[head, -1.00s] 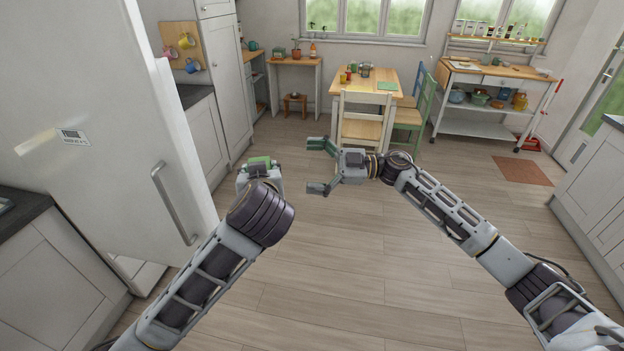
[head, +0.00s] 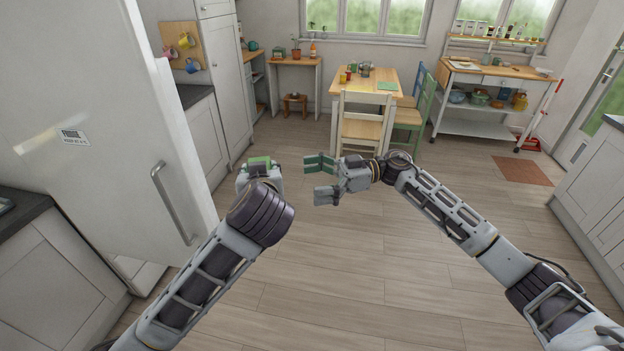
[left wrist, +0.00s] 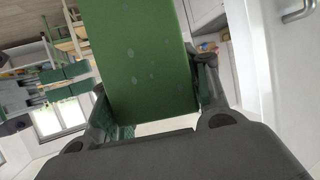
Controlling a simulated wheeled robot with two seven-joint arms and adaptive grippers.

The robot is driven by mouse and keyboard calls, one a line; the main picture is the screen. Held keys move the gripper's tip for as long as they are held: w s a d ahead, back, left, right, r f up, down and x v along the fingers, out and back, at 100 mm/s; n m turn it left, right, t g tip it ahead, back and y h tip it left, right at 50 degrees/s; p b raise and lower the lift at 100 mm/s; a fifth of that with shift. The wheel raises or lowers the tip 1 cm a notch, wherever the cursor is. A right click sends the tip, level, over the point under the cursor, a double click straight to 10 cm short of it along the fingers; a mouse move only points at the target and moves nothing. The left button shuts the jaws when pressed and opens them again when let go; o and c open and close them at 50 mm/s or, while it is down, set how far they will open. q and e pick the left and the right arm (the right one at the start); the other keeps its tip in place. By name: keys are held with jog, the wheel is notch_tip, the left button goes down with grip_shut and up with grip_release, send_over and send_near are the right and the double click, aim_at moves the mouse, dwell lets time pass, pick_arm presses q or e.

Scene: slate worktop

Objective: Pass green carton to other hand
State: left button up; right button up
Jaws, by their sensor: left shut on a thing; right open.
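The green carton shows large in the left wrist view (left wrist: 148,62), between the fingers of my left gripper (left wrist: 155,100). In the head view, only a small green part of the carton (head: 259,161) shows above my left gripper (head: 262,170); my left arm hides most of that gripper. My left gripper is shut on the carton. My right gripper (head: 321,180) is open and empty, to the right of the carton and apart from it. Its fingers point left towards the carton. My right gripper's fingers also show at the left of the left wrist view.
A white fridge (head: 90,130) with a bar handle stands close on the left of my left arm. A wooden table (head: 370,82) with chairs stands further back. A white trolley (head: 490,90) is at the back right. The floor (head: 400,270) between is clear.

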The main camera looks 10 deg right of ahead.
jog(key=shift+a, duration=0.15)
jog(key=shift+a, duration=5.85)
jog(key=c, duration=0.7)
pick_arm(q)
jog(key=o, duration=1.3)
pick_arm(e)
jog(key=shift+c, duration=1)
pick_arm(q)
jog(key=shift+s, duration=0.1)
jog(key=v, duration=1.1)
jog(key=shift+s+r, duration=0.15)
jog(key=shift+s, duration=0.25)
